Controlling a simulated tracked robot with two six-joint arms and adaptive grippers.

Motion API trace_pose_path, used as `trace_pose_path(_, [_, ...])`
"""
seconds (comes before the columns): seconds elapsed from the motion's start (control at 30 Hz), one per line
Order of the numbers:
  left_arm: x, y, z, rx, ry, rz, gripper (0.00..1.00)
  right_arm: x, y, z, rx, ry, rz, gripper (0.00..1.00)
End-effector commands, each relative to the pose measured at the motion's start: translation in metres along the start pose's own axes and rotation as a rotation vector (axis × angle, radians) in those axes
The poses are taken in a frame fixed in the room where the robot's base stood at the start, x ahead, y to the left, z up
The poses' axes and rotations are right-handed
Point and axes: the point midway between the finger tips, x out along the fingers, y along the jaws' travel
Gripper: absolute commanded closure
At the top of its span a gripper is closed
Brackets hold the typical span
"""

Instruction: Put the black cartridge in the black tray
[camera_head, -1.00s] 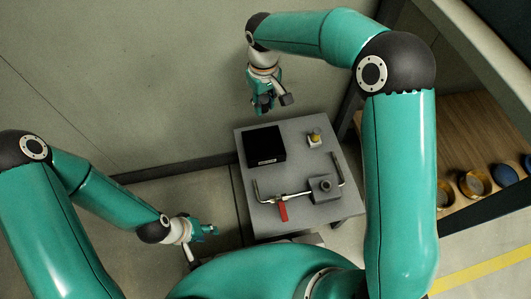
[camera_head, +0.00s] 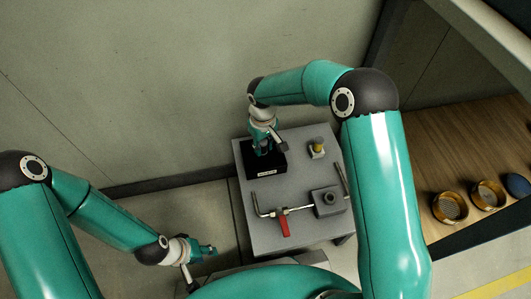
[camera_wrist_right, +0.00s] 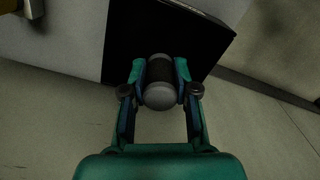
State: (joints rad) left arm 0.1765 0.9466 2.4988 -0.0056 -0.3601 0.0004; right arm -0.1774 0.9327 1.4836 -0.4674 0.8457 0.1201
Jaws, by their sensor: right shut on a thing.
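The black tray (camera_head: 266,163) is on the left far part of the small grey table; it also fills the upper middle of the right wrist view (camera_wrist_right: 215,45). My right gripper (camera_head: 262,146) is over the tray, pointing down. In the right wrist view its fingers (camera_wrist_right: 160,82) are shut on the black cartridge (camera_wrist_right: 159,70), a dark cylinder with a grey rounded end. The cartridge appears over the tray; whether it touches the tray floor I cannot tell. My left gripper (camera_head: 207,250) is left of the table, away from the tray; its jaw opening is too small to tell.
The grey table (camera_head: 290,185) also bears a yellow-topped fitting (camera_head: 317,148), a metal pipe with a red handle (camera_head: 284,226) and a grey block (camera_head: 327,202). A wooden shelf (camera_head: 465,150) at the right holds brass sieves (camera_head: 449,207). A wall stands behind the table.

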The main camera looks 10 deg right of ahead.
Motion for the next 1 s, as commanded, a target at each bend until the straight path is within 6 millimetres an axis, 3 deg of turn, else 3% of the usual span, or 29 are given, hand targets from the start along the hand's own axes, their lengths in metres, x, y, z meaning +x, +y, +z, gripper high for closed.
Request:
trace_pose_path(0.03, [0.007, -0.003, 0.000, 0.000, 0.000, 0.000, 0.60, 0.015, 0.000, 0.001, 0.000, -0.004, -0.001, 1.00])
trace_pose_path(0.2, [0.014, -0.005, 0.000, 0.000, 0.000, 0.000, 0.60, 0.036, 0.000, 0.001, 0.001, -0.002, -0.001, 1.00])
trace_pose_path(0.57, [0.015, -0.005, 0.000, 0.000, 0.000, 0.000, 0.60, 0.039, 0.000, 0.001, 0.001, -0.001, -0.001, 1.00])
trace_pose_path(0.6, [0.015, -0.006, 0.000, 0.000, 0.000, 0.000, 0.60, 0.040, 0.000, 0.001, 0.001, -0.001, -0.001, 0.69])
trace_pose_path(0.73, [0.015, -0.005, 0.000, 0.000, 0.000, 0.000, 0.60, 0.039, 0.000, 0.001, 0.002, -0.001, -0.001, 0.48])
trace_pose_path(1.0, [0.015, -0.005, 0.000, 0.000, 0.000, 0.000, 0.60, 0.038, 0.001, 0.001, 0.002, -0.001, -0.001, 0.46])
